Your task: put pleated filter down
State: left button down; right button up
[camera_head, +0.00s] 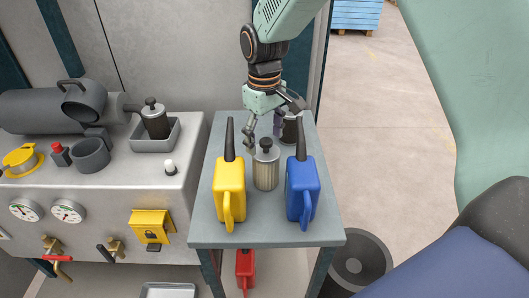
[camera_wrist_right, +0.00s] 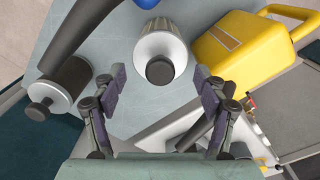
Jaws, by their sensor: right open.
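A pale pleated filter (camera_head: 266,172) with a dark knob stands upright on the grey side table (camera_head: 264,232), between the yellow can and the blue can. My right gripper (camera_head: 265,132) is open just behind and above it. In the right wrist view, the filter (camera_wrist_right: 160,45) lies ahead, its knob in line with the gap between the spread fingers (camera_wrist_right: 157,85), with clear space on both sides. A darker filter (camera_head: 290,130) stands behind, partly hidden by the gripper; it also shows in the right wrist view (camera_wrist_right: 68,80). My left gripper is not in view.
A yellow can (camera_head: 230,186) and a blue can (camera_head: 301,188) with tall dark spouts flank the pale filter closely. At left, the machine carries another dark filter (camera_head: 154,120) in a grey tray (camera_head: 153,143). A red can (camera_head: 245,268) is below the table.

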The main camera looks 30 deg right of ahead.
aim_at(266, 163)
jog(key=r, duration=0.4)
jog(key=shift+s+d, duration=0.1)
jog(key=shift+s, duration=0.1)
jog(key=shift+o, duration=0.3)
jog(key=shift+w+r, duration=0.1)
jog(key=shift+r, duration=0.05)
jog(key=shift+w, duration=0.15)
jog(key=shift+s+d+f+t, duration=0.2)
jog(key=shift+d+f+t, duration=0.55)
jog(key=shift+f+t, duration=0.35)
jog(key=s, duration=0.1)
jog(key=s+r+t+y, duration=0.1)
jog(key=s+t+p, duration=0.1)
jog(key=shift+s+a+r, duration=0.15)
jog(key=shift+a+r, duration=0.15)
jog(key=shift+a+y, duration=0.1)
jog(key=shift+y, duration=0.2)
jog(key=x, duration=0.3)
jog(key=shift+f, duration=0.1)
jog(key=x, duration=0.1)
jog(key=b+x, duration=0.1)
jog(key=x, duration=0.1)
jog(key=shift+d+f, duration=0.15)
jog(key=shift+d, duration=0.05)
jog(key=shift+w+a+f+b, duration=0.1)
jog(key=shift+w+f+b, duration=0.2)
jog(key=shift+f+b, duration=0.1)
jog(key=shift+w+f, duration=0.15)
jog(key=shift+w, duration=0.1)
jog(key=shift+c, duration=0.2)
